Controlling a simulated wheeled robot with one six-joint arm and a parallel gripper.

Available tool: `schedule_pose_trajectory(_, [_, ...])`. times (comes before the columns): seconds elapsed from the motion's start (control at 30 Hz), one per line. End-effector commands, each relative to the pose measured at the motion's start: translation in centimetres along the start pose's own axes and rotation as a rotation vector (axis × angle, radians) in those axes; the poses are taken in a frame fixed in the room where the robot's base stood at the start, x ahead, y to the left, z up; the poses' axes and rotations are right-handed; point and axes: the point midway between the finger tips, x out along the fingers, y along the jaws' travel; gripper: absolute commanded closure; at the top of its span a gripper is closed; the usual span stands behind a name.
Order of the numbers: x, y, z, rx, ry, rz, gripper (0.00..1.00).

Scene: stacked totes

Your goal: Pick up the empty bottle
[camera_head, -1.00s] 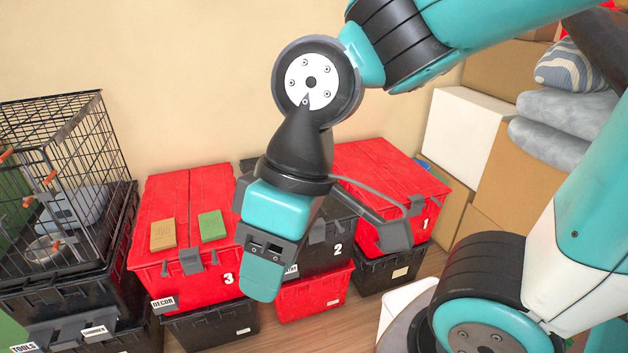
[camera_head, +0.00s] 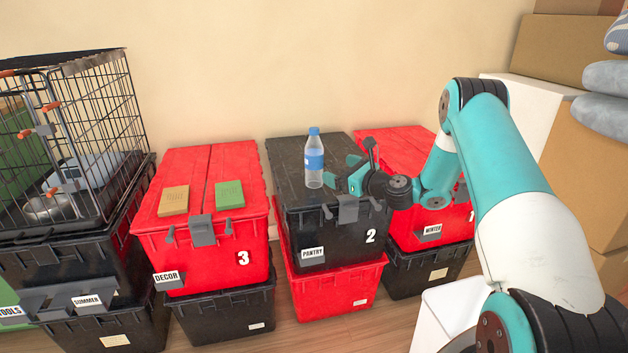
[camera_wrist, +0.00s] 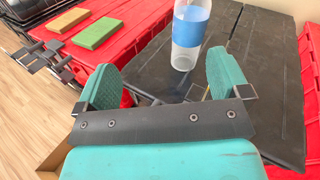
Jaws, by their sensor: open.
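A clear plastic bottle (camera_head: 314,160) with a blue cap and blue label stands upright on the black lid of the tote (camera_head: 285,172) marked 2 and PANTRY. My gripper (camera_head: 341,176) is just to the right of the bottle, low over the same lid, with its fingers pointing left toward it. In the wrist view the two teal fingers (camera_wrist: 164,90) are spread, and the bottle (camera_wrist: 188,45) stands beyond their tips, roughly between them. The bottle's top is cut off by that view's upper edge. Nothing is between the fingers.
A red tote (camera_head: 250,185) marked 3 carries a tan block (camera_head: 174,201) and a green block (camera_head: 230,194). Another red tote (camera_head: 410,143) stands right, partly behind my arm. A wire cage (camera_head: 70,150) stands left. Cardboard boxes (camera_head: 590,160) are stacked at the right.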

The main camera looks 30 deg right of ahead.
Motion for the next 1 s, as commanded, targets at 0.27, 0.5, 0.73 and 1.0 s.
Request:
schedule_pose_trajectory(0.27, [0.2, -3.4, -3.9, 0.175, -0.037, -0.122, 0.06])
schedule_pose_trajectory(0.5, [5.8, -3.9, -3.7, 0.169, -0.037, -0.119, 0.06])
schedule_pose_trajectory(0.73, [9.7, -4.4, -3.7, 0.171, -0.033, -0.119, 0.06])
schedule_pose_trajectory(1.0, [12.0, -4.5, -3.6, 0.172, -0.034, -0.119, 0.06])
